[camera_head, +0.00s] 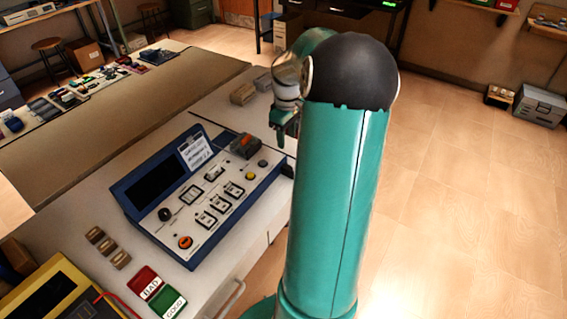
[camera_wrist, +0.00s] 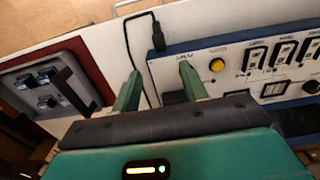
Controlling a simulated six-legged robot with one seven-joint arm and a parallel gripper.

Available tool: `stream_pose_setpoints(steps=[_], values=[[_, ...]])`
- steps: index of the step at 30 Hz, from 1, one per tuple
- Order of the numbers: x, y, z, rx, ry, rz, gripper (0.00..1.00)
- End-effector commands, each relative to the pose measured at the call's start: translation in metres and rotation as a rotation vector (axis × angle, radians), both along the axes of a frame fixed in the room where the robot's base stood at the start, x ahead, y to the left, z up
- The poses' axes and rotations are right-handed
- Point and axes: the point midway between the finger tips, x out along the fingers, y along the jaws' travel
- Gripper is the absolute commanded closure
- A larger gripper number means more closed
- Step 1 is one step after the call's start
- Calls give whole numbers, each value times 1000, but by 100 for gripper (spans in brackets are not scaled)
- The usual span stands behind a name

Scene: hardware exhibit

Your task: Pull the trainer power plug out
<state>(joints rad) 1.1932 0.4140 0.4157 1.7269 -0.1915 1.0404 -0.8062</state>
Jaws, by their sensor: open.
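The trainer (camera_head: 146,212) is a blue-framed console with a white control panel, lying on the white bench in the head view. Its panel (camera_wrist: 233,82) also shows in the wrist view, with a yellow button and several switches. A black plug (camera_wrist: 158,41) sits at the panel's left end in the wrist view, and a black cable runs from it to the left and down. My gripper (camera_wrist: 160,67) is open and empty, with the plug beyond the gap between its green fingertips.
Red and green bins (camera_head: 158,290), small brown blocks (camera_head: 107,246) and a yellow device (camera_head: 45,290) are near the trainer. Open floor (camera_head: 460,190) lies right of my arm.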

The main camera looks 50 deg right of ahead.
Motion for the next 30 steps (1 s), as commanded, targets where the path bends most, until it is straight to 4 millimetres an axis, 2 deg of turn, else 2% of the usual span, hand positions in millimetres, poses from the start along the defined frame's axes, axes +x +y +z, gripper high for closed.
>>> stream_pose_setpoints(steps=[12, 18, 23, 30], values=[[-1, -1, -82, 5, 1, -3, 56], [1, -1, -113, 4, 0, -3, 56], [2, -2, -123, 1, -1, -2, 56], [2, -2, -125, 1, -1, -2, 56]])
